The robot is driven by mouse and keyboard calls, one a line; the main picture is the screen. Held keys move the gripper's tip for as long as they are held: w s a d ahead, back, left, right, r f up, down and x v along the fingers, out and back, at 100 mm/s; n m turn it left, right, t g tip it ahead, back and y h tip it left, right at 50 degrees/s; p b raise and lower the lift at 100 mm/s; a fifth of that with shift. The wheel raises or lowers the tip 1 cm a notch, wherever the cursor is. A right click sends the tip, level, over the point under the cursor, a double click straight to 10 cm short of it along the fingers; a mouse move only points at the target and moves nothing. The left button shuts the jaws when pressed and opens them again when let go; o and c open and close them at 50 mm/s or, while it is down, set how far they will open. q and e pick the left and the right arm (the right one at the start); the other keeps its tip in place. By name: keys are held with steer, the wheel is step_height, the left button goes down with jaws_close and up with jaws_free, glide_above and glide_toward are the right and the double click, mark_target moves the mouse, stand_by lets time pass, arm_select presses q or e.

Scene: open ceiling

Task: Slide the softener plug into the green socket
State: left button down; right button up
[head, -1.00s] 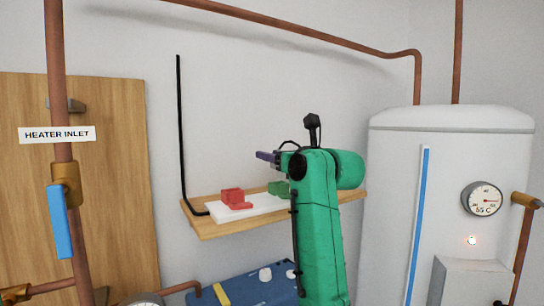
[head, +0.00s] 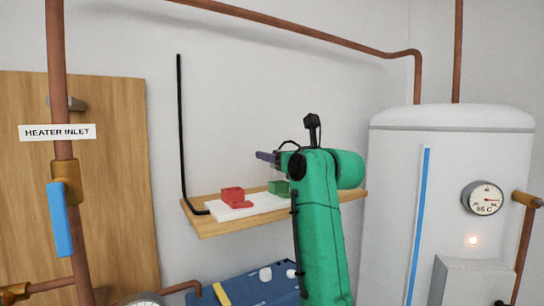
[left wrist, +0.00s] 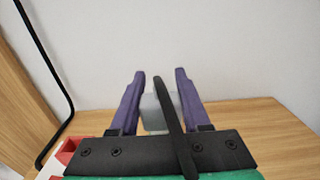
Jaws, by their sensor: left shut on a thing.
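My left gripper (head: 264,156) is above the wooden shelf, and its purple fingers also show in the left wrist view (left wrist: 160,74). They are shut on a pale grey block (left wrist: 153,112), which I take to be the softener plug. A black bar or cord crosses in front of part of it. The green socket (head: 279,187) sits on a white base plate (head: 240,211) on the shelf, below and slightly right of the fingertips. A red socket (head: 233,195) stands left of it on the same plate. My arm hides part of the plate's right side. My right gripper is not in view.
The wooden shelf (head: 208,230) is fixed to the wall. A black pipe or cable (head: 180,120) runs down to its left end. A blue unit (head: 255,290) is below. A white water heater (head: 395,200) stands right. The air above the shelf's left part is free.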

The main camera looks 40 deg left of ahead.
mark_target(274, 169)
arm_select(q)
steer(key=shift+f+b, duration=1.3)
steer(key=shift+f, duration=0.25)
steer(key=shift+c, duration=1.4)
jaws_free()
steer(key=shift+d, duration=0.1)
steer(key=shift+s+d+f, duration=0.1)
steer(key=shift+d, duration=0.25)
steer(key=b+v, duration=0.4)
steer(key=v, duration=0.9)
steer(key=shift+s+d, duration=0.15)
steer(key=shift+d, duration=0.2)
